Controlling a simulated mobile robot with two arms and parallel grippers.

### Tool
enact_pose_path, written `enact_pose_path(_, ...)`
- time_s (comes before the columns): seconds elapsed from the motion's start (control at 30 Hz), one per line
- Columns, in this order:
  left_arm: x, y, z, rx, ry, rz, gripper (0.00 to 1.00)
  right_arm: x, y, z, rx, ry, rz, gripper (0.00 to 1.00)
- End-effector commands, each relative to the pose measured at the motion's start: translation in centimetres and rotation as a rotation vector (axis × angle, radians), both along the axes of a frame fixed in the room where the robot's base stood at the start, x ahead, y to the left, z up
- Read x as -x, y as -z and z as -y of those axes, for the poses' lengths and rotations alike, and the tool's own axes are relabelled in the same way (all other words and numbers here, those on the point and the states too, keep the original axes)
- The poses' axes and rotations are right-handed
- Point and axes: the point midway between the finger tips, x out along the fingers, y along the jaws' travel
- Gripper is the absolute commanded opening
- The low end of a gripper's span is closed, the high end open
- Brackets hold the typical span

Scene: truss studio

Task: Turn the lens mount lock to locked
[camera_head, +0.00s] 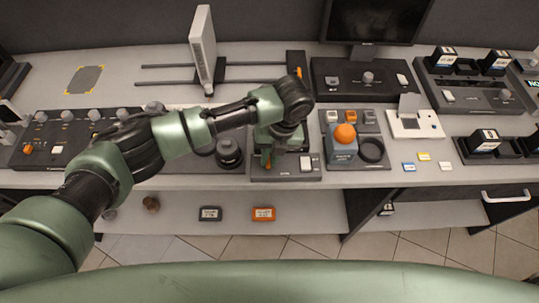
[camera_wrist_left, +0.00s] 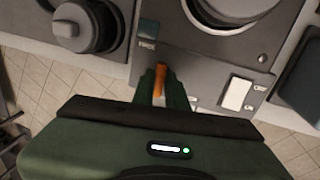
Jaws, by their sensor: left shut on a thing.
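The lens mount lock seems to be the small orange lever (camera_wrist_left: 160,80) on a grey mount unit (camera_wrist_left: 205,70). In the wrist view the lever stands between the fingers of my left gripper (camera_wrist_left: 163,88), which is shut on it. In the head view the left gripper (camera_head: 268,152) reaches down over the dark mount base (camera_head: 285,175), and a bit of the orange lever (camera_head: 268,163) shows below it. A metal ring (camera_wrist_left: 237,10) shows at the top of the wrist view. The fingers hide part of the lever, and I cannot read its marking. My right gripper is out of view.
A white rocker switch (camera_head: 305,163) sits right of the lever. A dark round knob unit (camera_head: 228,152) stands to the left. A blue-grey block with an orange ball (camera_head: 345,133) stands to the right. Two small cases, dark (camera_head: 210,214) and orange (camera_head: 263,214), lie on the lower shelf.

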Motion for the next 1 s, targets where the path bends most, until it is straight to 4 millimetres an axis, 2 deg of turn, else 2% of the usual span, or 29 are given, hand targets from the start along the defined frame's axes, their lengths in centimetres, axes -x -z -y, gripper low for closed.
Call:
enact_pose_path(0.3,-0.01,-0.05,-0.04,-0.001,0.066,0.000,0.00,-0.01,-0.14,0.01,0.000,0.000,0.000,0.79)
enact_pose_path(0.7,-0.01,-0.04,-0.04,-0.001,0.070,0.000,0.00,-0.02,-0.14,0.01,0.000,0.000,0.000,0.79)
enact_pose_path(0.73,-0.01,-0.04,-0.04,-0.001,0.069,0.000,0.22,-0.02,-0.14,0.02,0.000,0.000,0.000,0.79)
enact_pose_path(0.8,-0.01,-0.03,-0.04,-0.001,0.069,0.000,0.35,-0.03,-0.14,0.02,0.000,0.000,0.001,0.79)
enact_pose_path(1.0,0.01,-0.02,-0.03,0.000,0.068,0.001,0.35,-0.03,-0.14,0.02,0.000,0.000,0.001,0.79)
